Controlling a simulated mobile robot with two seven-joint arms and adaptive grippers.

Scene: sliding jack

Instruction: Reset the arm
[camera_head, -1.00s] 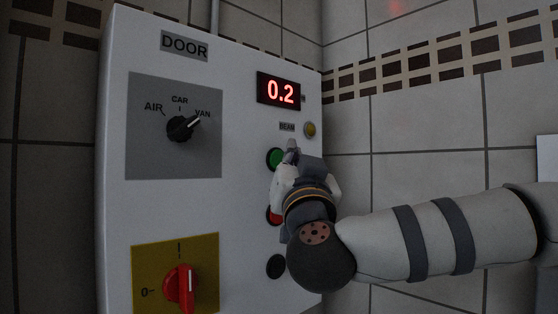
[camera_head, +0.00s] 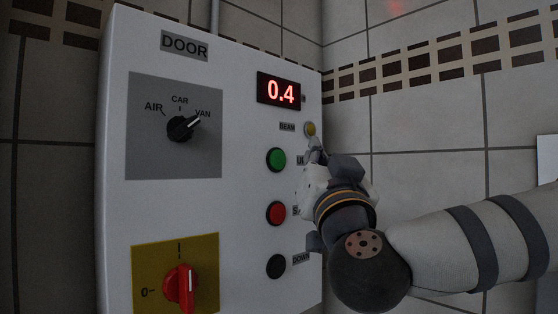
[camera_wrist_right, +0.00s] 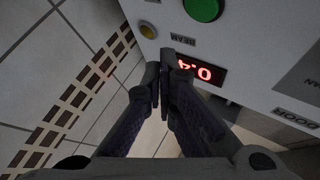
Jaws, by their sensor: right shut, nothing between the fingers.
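My right gripper (camera_head: 316,147) is shut and empty, in front of the right edge of the white control box (camera_head: 225,215). Its tips are just below the yellow beam lamp (camera_head: 311,129) in the head view; whether they touch the box I cannot tell. In the wrist view the shut fingers (camera_wrist_right: 166,58) appear near the red display (camera_wrist_right: 200,72). The green button (camera_head: 276,160), red button (camera_head: 276,212) and black DOWN button (camera_head: 276,266) are uncovered. The display (camera_head: 279,92) reads 0.4. My left gripper is not in view.
The black selector knob (camera_head: 183,128) points to VAN. A red rotary switch (camera_head: 181,286) sits on a yellow plate (camera_head: 146,270) at lower left. Tiled walls (camera_head: 430,130) stand behind and to the right of the box.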

